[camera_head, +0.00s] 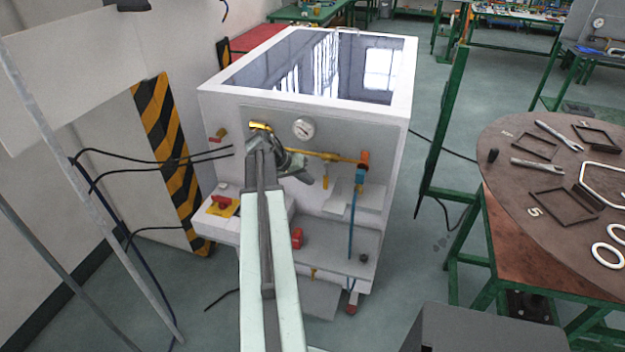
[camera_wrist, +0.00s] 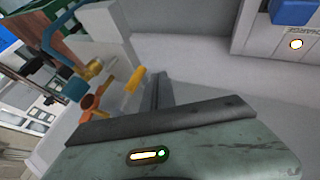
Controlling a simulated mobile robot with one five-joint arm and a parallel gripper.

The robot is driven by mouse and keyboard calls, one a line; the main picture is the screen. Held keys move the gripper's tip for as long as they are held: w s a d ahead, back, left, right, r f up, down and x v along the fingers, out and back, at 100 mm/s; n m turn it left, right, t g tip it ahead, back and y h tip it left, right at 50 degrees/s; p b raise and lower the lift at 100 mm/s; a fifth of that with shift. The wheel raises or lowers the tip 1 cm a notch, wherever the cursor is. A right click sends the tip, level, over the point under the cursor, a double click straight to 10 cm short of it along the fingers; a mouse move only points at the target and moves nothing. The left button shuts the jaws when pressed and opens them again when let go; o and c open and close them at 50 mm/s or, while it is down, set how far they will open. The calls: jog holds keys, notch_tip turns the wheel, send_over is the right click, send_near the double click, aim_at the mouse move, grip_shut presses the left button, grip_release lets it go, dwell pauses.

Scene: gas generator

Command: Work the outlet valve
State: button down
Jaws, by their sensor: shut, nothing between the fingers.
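The white gas generator (camera_head: 225,120) stands ahead with a brass pipe (camera_head: 318,154) across its front. A yellow lever (camera_head: 325,181) hangs below the pipe; it also shows in the wrist view (camera_wrist: 133,82). An orange handle (camera_head: 364,158) sits at the pipe's right end, above a blue fitting (camera_head: 359,176). The wrist view shows the orange part (camera_wrist: 91,104) and blue fitting (camera_wrist: 76,90) too. No label shows which is the outlet valve. My gripper (camera_head: 298,172) is shut and empty, left of the yellow lever; its dark fingers (camera_wrist: 158,100) appear apart from the lever.
A round pressure gauge (camera_head: 303,128) is above the pipe. A red knob on a yellow plate (camera_head: 222,204) is at the lower left. A tool table (camera_head: 520,210) stands right. Black cables (camera_head: 150,160) hang at left. Floor between generator and table is partly free.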

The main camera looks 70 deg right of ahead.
jog(key=w+p+v, duration=0.1)
jog(key=p+v, duration=0.6)
jog(key=v, duration=0.3)
jog(key=shift+w+p, duration=0.2)
jog(key=shift+p, duration=0.1)
jog(key=shift+f, duration=0.2)
